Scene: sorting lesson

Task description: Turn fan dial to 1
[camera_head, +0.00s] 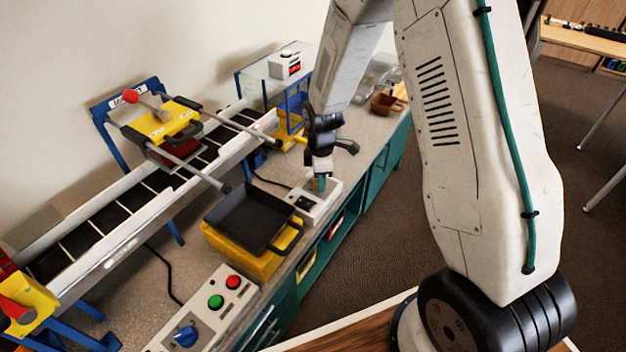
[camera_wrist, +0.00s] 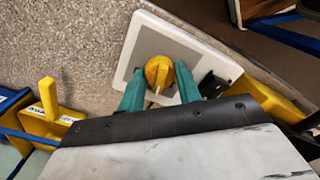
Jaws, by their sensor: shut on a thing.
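A yellow dial (camera_wrist: 158,72) sits on a grey plate on top of a white control box (camera_wrist: 139,31). The box (camera_head: 327,207) also shows in the head view, on the bench beside the black tray. My gripper (camera_head: 319,184) points down onto this box. In the wrist view, the teal fingers of my gripper (camera_wrist: 160,80) stand on either side of the yellow dial and are shut on it. A pale pointer line shows on the dial. Any numbers around it are too small or hidden to read.
A black tray (camera_head: 238,218) on a yellow base stands left of the box. A conveyor (camera_head: 85,218) runs behind it. A panel with a green button (camera_head: 215,301), a red button (camera_head: 233,282) and a blue knob (camera_head: 185,336) lies in front. A glass case (camera_head: 262,80) stands behind.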

